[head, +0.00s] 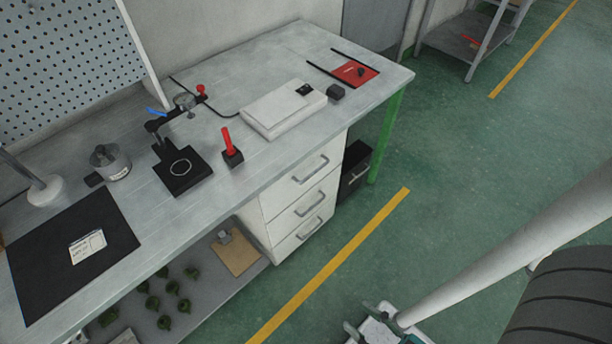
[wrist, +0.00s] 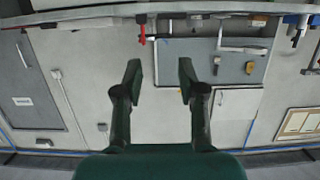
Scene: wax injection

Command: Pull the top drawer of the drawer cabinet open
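The white drawer cabinet (head: 252,222) stands under the right part of the workbench in the head view. Its three drawers look closed, one above another. The top drawer (head: 328,160) sits just below the tabletop and has a grey bar handle (head: 311,169). I cannot pick out the drawer cabinet for certain in the wrist view.
The workbench (head: 120,180) carries a white box (head: 284,112), a dial gauge stand (head: 183,170), a red-handled tool (head: 229,146) and a black mat (head: 60,260). A green table leg (head: 385,138) and a black box (head: 353,168) stand right of the cabinet. The floor before the drawers is clear.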

